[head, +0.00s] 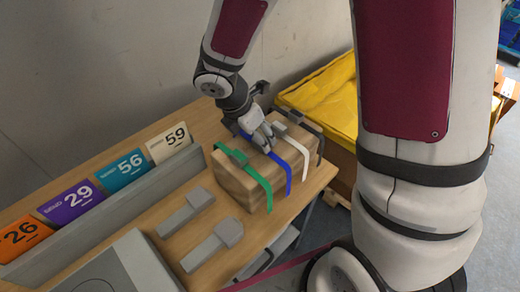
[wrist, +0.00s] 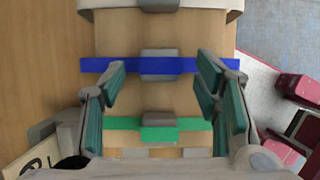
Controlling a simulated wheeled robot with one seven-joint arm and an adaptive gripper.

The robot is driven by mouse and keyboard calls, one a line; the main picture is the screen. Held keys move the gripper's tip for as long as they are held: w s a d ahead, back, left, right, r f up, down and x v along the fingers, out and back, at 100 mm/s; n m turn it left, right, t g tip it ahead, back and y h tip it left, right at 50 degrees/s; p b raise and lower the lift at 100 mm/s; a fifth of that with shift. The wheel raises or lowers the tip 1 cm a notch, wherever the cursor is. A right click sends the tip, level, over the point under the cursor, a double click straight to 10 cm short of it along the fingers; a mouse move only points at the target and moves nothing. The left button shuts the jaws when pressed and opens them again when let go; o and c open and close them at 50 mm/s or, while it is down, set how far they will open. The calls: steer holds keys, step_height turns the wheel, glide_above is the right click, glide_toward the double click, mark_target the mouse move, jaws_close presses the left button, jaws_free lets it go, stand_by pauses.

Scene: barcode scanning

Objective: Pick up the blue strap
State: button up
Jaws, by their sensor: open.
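The blue strap (head: 288,178) lies across the top of a wooden block (head: 238,187) and hangs down its front side, between a green strap (head: 262,187) and a white strap (head: 298,146). In the wrist view the blue strap (wrist: 110,65) runs sideways across the block, with a grey buckle (wrist: 159,66) at its middle. My gripper (head: 259,135) is above the block at the blue strap. In the wrist view my gripper (wrist: 160,72) is open, its fingertips on either side of the buckle. They are apart from the buckle; whether they touch the strap is unclear.
A dark strap (head: 316,131) lies at the block's far end. A holder (head: 110,222) with numbered cards stands at the left. Two grey scanner-like tools (head: 213,245) lie in front of the block. A yellow-lined crate (head: 325,98) stands beyond the table's right edge.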

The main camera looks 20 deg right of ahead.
steer(key=shift+x, duration=1.05)
jaws_close()
